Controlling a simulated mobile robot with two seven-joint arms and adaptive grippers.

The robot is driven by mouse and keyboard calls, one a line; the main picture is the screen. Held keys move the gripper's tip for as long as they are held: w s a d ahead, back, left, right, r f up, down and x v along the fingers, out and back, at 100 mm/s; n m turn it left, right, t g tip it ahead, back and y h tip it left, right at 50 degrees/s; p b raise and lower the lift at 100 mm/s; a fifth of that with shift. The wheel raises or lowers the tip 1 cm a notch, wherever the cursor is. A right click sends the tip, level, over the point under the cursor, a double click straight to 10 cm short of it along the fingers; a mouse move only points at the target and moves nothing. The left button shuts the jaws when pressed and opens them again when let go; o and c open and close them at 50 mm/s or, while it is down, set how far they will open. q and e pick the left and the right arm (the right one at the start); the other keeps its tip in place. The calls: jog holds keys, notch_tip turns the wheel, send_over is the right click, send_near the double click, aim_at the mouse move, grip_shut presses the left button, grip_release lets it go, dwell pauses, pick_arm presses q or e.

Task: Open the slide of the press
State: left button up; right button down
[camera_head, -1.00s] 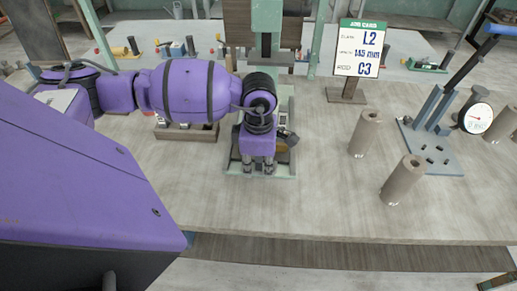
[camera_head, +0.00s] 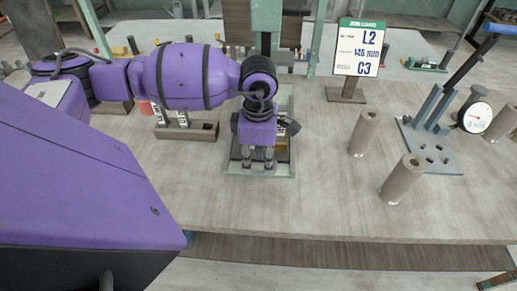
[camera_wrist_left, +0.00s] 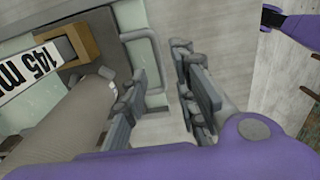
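The press (camera_head: 266,30) is pale green, with an upright column behind a low flat base (camera_head: 286,172). My left gripper (camera_head: 257,161) points down over the front of this base. In the left wrist view, my left gripper's fingers (camera_wrist_left: 165,100) are apart. A grey-brown cylinder (camera_wrist_left: 60,122) lies in the press to the left, by a wooden block (camera_wrist_left: 84,36) and a "145 mm" strip (camera_wrist_left: 28,68). My wrist hides much of the press in the head view.
A job card (camera_head: 359,48) reads L2, 145 mm, C3. Two brown cylinders (camera_head: 364,133) (camera_head: 403,179) stand to the right, near a blue-grey stand (camera_head: 432,140) and a dial gauge (camera_head: 474,117). A wooden rack (camera_head: 205,131) stands left. The front table is clear.

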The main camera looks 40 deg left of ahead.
pick_arm(q)
notch_tip(320, 180, up, 9)
jog(key=shift+f, duration=0.15)
dwell(0.6)
